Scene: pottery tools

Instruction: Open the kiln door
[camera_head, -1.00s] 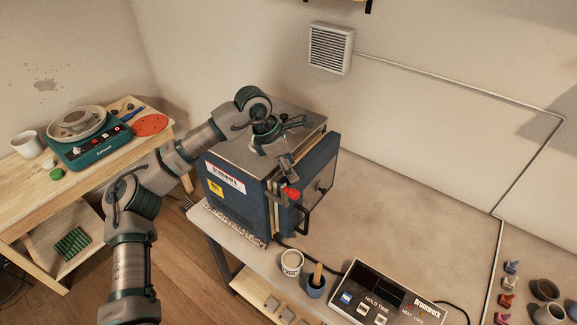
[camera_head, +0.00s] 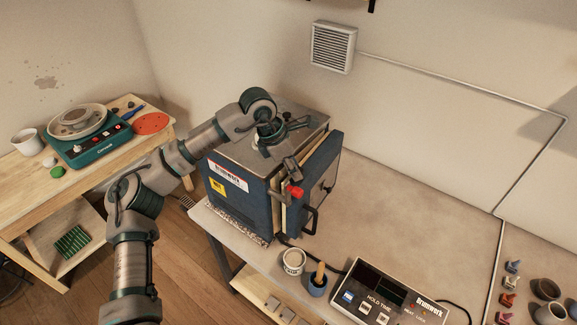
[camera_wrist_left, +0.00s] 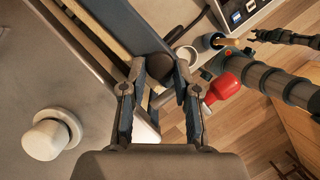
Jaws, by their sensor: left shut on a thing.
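The kiln (camera_head: 240,190) is a dark blue box with a grey top on the table. Its door (camera_head: 327,178), on the right side, stands slightly ajar, with a cream strip showing between door and body. My left gripper (camera_head: 292,178) reaches over the kiln top and is shut at that front edge. In the left wrist view its fingers (camera_wrist_left: 158,88) flank the door's end and a dark round part; the exact contact is hidden.
A control panel (camera_head: 390,297), a white cup (camera_head: 293,262) and a blue cup (camera_head: 316,286) with a wooden-handled tool stand right of the kiln. A pottery wheel (camera_head: 82,128) is on the left bench. The tabletop (camera_head: 410,200) behind the panel is clear.

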